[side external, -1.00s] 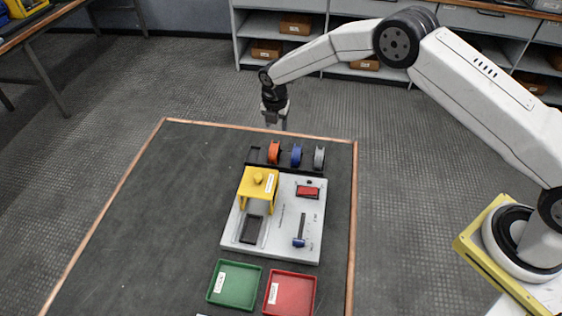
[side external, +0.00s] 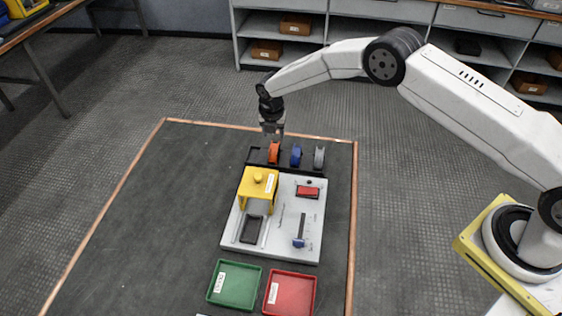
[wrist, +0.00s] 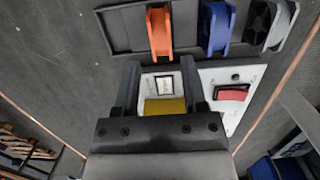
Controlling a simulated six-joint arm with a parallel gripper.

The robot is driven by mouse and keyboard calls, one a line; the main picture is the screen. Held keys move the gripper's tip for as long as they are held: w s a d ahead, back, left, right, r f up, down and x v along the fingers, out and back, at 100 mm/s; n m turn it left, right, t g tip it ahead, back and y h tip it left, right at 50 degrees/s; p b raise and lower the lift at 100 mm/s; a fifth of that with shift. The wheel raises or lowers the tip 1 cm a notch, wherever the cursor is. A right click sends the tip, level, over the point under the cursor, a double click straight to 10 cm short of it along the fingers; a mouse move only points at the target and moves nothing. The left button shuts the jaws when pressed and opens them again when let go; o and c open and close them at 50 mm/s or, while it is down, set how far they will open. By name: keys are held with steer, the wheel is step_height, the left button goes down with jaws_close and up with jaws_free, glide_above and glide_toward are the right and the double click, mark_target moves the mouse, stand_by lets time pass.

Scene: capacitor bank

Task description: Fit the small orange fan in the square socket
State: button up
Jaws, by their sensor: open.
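The small orange fan (side external: 274,153) stands upright in a dark rack (side external: 254,156) at the far end of the board, left of a blue fan (side external: 296,156). In the wrist view the orange fan (wrist: 159,34) lies just beyond my fingertips, roughly in line with the gap between them. My gripper (side external: 272,139) is open and empty, close above and behind the orange fan in the side view. Its two fingers (wrist: 159,75) show apart in the wrist view. A dark rectangular recess (side external: 251,229) lies in the grey board (side external: 275,245); I cannot tell whether it is the square socket.
A yellow cover (side external: 257,183) with a knob stands on the board near the recess. A grey fan (side external: 319,158), a red block (side external: 307,192) and a blue-handled lever (side external: 299,243) are to the right. Green (side external: 234,303) and red (side external: 288,311) trays lie in front. The mat's left is clear.

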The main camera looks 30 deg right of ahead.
mark_target(274, 147)
steer(key=shift+f, duration=3.35)
jaws_close()
steer(key=shift+r, duration=0.2)
steer(key=shift+r, duration=3.35)
steer(key=shift+r, duration=0.1)
